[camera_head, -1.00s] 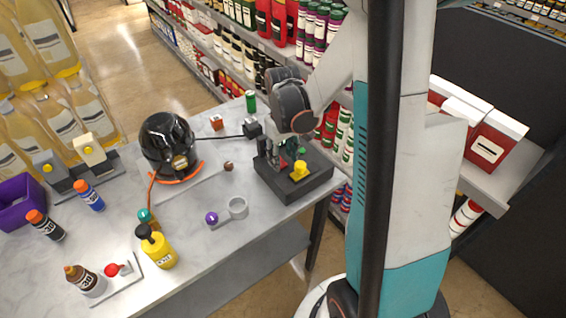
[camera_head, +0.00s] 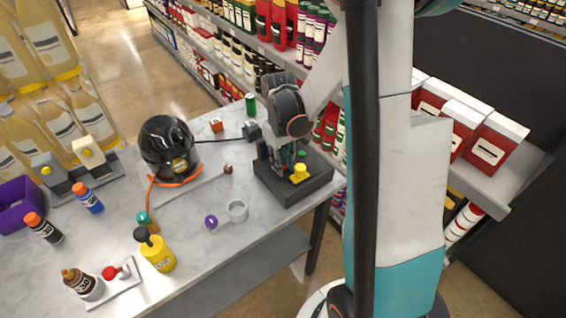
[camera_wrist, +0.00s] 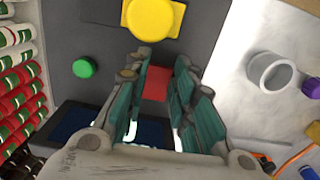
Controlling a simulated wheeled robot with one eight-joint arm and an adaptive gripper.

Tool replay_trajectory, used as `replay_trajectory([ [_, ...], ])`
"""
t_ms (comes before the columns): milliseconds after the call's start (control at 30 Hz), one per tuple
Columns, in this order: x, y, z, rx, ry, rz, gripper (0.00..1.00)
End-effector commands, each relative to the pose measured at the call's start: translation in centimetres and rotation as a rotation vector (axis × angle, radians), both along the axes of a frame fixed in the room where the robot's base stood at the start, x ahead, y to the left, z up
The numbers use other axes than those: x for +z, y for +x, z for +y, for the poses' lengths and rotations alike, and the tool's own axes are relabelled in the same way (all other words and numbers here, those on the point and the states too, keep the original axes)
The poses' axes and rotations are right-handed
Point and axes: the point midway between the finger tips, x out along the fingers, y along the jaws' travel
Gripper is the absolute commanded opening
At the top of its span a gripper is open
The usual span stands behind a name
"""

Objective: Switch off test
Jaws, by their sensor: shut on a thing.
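A dark control box (camera_head: 286,190) sits at the table's right end. It carries a yellow knob (camera_head: 299,173) on a yellow base, a round green button (camera_head: 301,155) and a red part (camera_wrist: 155,84). In the wrist view the yellow knob (camera_wrist: 153,17) is beyond my fingertips and the green button (camera_wrist: 84,67) is to their left. My gripper (camera_head: 280,163) points down at the box. In the wrist view my gripper (camera_wrist: 161,65) has its fingers on both sides of the red part, shut on it. The fingers hide part of it, and its exact shape is unclear.
A dark round machine (camera_head: 168,146) with an orange hose stands left of the box. A green can (camera_head: 250,104) stands behind. Stocked shelves flank the table.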

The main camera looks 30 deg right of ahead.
Motion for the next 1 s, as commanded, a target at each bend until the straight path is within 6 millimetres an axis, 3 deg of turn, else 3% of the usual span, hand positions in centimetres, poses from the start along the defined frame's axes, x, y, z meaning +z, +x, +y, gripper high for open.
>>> replay_trajectory([
  [267,0.05,0.61,0.04,0.000,-0.007,0.184,0.00],
  [600,0.20,0.55,0.05,-0.001,-0.008,0.201,0.00],
  [633,0.20,0.55,0.05,-0.001,-0.008,0.201,0.30],
  [700,0.21,0.56,0.04,-0.001,-0.008,0.200,0.43],
  [1000,0.26,0.58,0.04,-0.001,-0.008,0.200,0.43],
])
